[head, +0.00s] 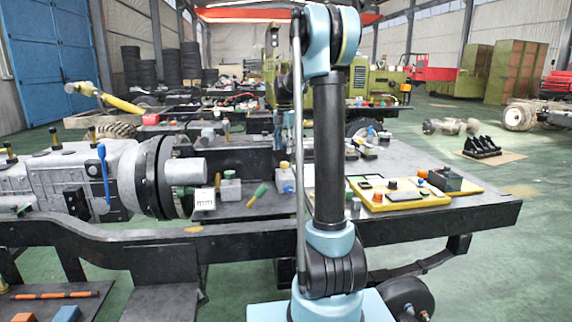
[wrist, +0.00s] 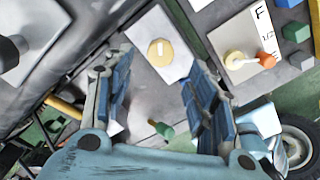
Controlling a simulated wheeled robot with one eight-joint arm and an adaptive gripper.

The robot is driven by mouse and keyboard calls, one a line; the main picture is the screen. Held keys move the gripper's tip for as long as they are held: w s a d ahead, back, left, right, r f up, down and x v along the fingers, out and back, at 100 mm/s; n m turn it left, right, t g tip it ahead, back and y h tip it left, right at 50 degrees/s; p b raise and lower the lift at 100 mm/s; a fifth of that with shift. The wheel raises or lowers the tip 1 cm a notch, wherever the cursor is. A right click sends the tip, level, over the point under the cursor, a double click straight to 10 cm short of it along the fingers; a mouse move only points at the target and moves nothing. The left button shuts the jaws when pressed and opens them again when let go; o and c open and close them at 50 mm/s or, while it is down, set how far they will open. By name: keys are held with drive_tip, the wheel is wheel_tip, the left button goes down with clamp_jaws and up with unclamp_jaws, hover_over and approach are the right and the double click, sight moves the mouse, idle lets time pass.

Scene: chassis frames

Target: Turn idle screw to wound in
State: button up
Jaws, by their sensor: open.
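In the wrist view my gripper (wrist: 160,66) is open, with its two blue-padded fingers apart and nothing held between them. Beyond the fingertips, a round yellow knob (wrist: 160,52) with a small pale mark sits on a light plate (wrist: 147,27). This may be the idle screw, but no readable label confirms it. The knob appears between the fingers in the picture, and I see no contact. I cannot tell how far it is wound in. In the head view my upright arm covers part of the bench, and I cannot make out my gripper there.
A plate marked F and E (wrist: 238,42) carries a pale knob and an orange piece. A green-handled piece (wrist: 160,129) shows lower between the fingers. In the head view, a grey gearbox (head: 60,175) stands left, and a yellow panel (head: 400,199) lies right on the dark bench (head: 480,210).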

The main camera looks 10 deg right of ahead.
sight(284, 162)
wheel_tip(284, 162, down, 7)
drive_tip(key=shift+f, duration=0.2)
idle(0.3)
